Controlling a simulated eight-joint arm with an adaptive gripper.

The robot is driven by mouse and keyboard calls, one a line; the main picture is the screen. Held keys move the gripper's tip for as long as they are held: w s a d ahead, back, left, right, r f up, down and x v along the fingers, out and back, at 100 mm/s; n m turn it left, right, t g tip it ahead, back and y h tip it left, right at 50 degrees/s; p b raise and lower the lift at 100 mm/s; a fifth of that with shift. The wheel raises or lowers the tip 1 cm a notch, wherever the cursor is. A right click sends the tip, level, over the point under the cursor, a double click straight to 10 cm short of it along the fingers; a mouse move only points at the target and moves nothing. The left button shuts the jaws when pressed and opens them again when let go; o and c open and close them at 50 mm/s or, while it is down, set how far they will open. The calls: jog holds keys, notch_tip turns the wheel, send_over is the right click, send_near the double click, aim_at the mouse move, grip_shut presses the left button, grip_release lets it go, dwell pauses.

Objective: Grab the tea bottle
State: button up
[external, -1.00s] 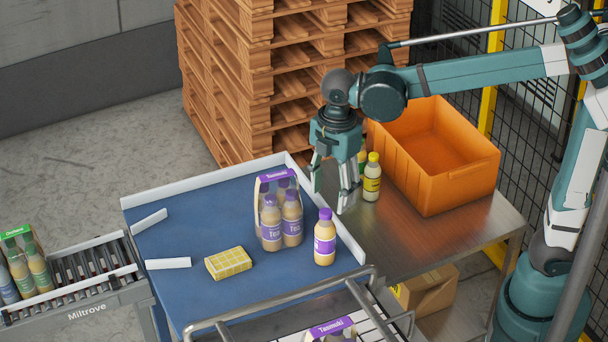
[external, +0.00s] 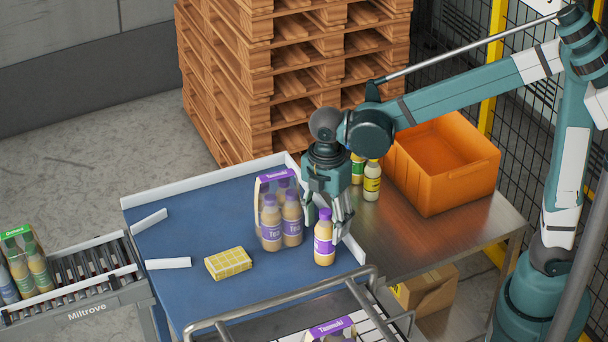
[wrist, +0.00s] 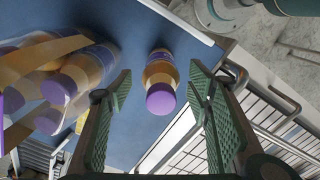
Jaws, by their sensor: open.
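The tea bottle (external: 324,240), tan with a purple cap and purple label, stands upright and alone on the blue table near its right edge. In the wrist view the bottle (wrist: 160,80) shows from above, between and beyond the two green fingers. My gripper (external: 329,222) is open and empty, just above and behind the bottle in the external view. In the wrist view its fingers (wrist: 160,100) are spread to either side of the bottle, with visible space between them and it.
A carrier pack of similar bottles (external: 281,215) stands just left of the bottle. A yellow packet (external: 228,263) lies farther left. A metal rail (external: 290,302) runs in front.

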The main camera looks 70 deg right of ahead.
aim_at(326, 245)
jog(key=shift+f, duration=0.15)
jog(key=shift+f, duration=1.15)
jog(key=shift+s+f, duration=0.1)
jog(key=shift+f, duration=2.5)
jog(key=shift+c, duration=0.2)
jog(key=c, duration=1.1)
